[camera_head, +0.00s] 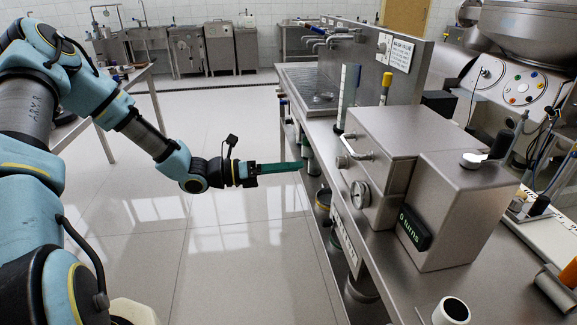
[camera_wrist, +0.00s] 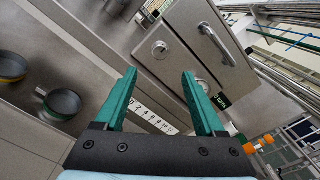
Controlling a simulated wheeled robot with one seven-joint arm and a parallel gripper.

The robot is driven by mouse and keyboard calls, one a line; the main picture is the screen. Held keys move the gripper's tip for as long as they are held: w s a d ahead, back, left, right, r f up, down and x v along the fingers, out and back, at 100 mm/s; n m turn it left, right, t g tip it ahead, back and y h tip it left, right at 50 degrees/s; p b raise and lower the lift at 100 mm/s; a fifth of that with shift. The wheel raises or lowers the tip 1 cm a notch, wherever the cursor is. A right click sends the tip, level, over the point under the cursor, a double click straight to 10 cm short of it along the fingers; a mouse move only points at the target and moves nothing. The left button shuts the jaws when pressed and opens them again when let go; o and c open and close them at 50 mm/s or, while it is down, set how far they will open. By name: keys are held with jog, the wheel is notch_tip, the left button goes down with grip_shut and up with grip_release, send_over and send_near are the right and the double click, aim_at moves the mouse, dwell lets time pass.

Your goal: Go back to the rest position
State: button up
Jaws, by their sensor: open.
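My gripper (camera_head: 302,166) is at the end of my outstretched arm, in the air beside the left edge of the steel bench in the head view. In the wrist view its two green fingers (camera_wrist: 160,80) stand apart with nothing between them. The disc separator (camera_head: 400,150) is a steel box on the bench, with a handle, a round knob and a black display reading "0 turns" (camera_head: 414,228). In the wrist view the separator's front (camera_wrist: 180,45) shows beyond the fingertips, with its handle at upper right. The gripper and the separator are apart.
The steel bench (camera_head: 388,262) runs along the right, with upright tubes (camera_head: 347,95) near the separator. Pans (camera_wrist: 62,102) sit on a lower shelf. A white cup (camera_head: 452,311) stands at the front. The tiled floor (camera_head: 230,270) left of the bench is clear.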

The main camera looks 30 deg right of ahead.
jog(key=s+a+f+m+y, duration=0.1)
jog(key=s+a+m+y, duration=0.1)
jog(key=a+m+y, duration=0.55)
jog(key=s+a+f+m+y, duration=0.1)
jog(key=a+f+m+y, duration=0.3)
jog(key=a, duration=0.6)
jog(key=w+a+r+m+t+y, duration=0.1)
jog(key=a+r+m+t, duration=0.3)
jog(key=a, duration=0.6)
jog(key=w+a+r+m+t+y, duration=0.2)
jog(key=a+r+m+t+y, duration=0.2)
jog(key=a+r+m, duration=0.3)
jog(key=a, duration=0.4)
